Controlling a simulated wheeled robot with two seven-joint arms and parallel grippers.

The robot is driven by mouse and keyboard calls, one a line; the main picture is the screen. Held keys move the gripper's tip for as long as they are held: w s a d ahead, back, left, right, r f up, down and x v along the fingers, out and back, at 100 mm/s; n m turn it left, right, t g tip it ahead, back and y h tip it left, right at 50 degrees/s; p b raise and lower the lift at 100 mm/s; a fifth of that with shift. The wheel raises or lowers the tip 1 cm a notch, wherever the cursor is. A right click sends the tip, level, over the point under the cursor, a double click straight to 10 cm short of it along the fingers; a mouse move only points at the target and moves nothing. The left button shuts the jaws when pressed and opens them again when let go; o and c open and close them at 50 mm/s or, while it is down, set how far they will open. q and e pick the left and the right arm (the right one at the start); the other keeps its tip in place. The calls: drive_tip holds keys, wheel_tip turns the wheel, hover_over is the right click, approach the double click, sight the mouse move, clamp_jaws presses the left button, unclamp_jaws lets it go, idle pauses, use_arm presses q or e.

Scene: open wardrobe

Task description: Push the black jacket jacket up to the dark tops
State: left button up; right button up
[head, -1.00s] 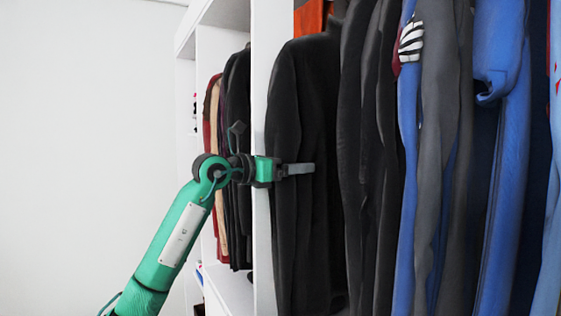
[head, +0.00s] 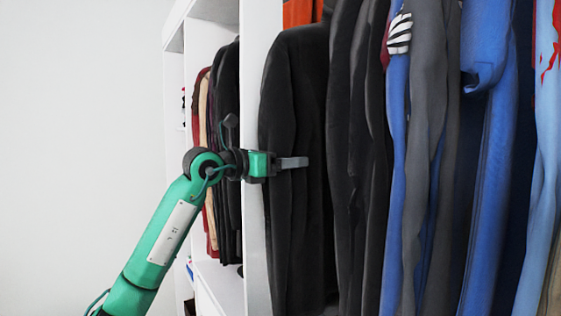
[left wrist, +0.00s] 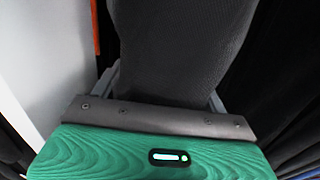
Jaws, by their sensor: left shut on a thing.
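The black jacket (head: 292,130) hangs at the left end of the right wardrobe section, close to the white upright panel. My left gripper (head: 298,163) is shut on it at mid-height, with a grey finger lying across its front. In the left wrist view the jacket's dark ribbed cloth (left wrist: 180,45) fills the space between the two fingers. Dark tops (head: 350,150) hang just right of the jacket, and I cannot tell whether they touch it. The hangers and rail are out of view. My right gripper is not in view.
The white panel (head: 255,270) divides the sections. More clothes, dark (head: 227,150) and red, hang in the left section. Grey (head: 428,160) and blue (head: 490,180) garments hang tightly packed to the right. Something orange (head: 300,12) shows behind the jacket. Open room lies at the left, before the wall.

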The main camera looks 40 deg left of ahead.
use_arm(q)
drive_tip(key=s+d, duration=0.3)
drive_tip(key=d, duration=0.4)
drive_tip(key=shift+d, duration=0.4)
drive_tip(key=o, duration=1.6)
drive_tip(key=shift+s+a, duration=0.1)
drive_tip(key=shift+s, duration=0.05)
drive_tip(key=shift+b+v, duration=3.35)
drive_tip(key=shift+v, duration=3.45)
